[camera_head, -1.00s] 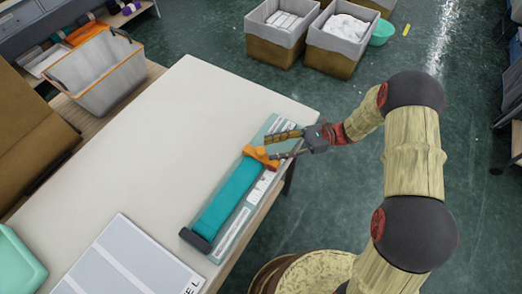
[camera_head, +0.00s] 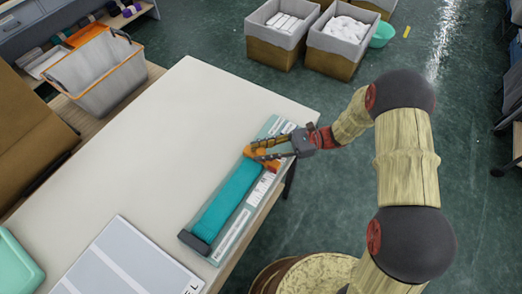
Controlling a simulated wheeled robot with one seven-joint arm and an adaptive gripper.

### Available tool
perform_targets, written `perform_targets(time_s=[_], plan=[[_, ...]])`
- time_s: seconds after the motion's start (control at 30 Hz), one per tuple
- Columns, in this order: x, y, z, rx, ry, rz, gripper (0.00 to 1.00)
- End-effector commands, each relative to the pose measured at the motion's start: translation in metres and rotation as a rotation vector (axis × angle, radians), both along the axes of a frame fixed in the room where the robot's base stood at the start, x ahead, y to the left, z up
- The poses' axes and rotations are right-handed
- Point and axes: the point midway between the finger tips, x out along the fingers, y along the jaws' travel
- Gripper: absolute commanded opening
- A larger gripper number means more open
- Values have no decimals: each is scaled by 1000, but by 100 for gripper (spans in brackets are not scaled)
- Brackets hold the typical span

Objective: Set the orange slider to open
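The orange slider (camera_head: 263,157) sits across the upper part of a long grey-green board (camera_head: 232,242) on the table. A teal strip (camera_head: 226,202) runs from the slider down to a dark end block (camera_head: 195,241). My gripper (camera_head: 262,151) reaches in from the right, with its fingers on either side of the orange slider. The fingers are parted around it; whether they press on it I cannot tell. The gripper hides part of the slider and the board's upper end. The printed labels along the board are too small to read.
The white table (camera_head: 150,140) is clear left of the board. A grey printed sheet (camera_head: 125,265) and a mint tray (camera_head: 18,262) lie at the near left. A grey basket (camera_head: 97,75) stands beyond the table. Two lined boxes (camera_head: 338,45) stand on the floor behind.

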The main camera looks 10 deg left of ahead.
Motion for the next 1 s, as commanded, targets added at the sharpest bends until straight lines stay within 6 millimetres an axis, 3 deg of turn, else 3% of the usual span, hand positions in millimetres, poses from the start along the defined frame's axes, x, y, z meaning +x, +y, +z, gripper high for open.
perform_targets(time_s=[0.4, 0.83, 1.0], plan=[[0, 0, 0, 0, 0, 0, 0], [0, 0, 0, 0, 0, 0, 0], [15, -6, 1, 0, 0, -1, 0]])
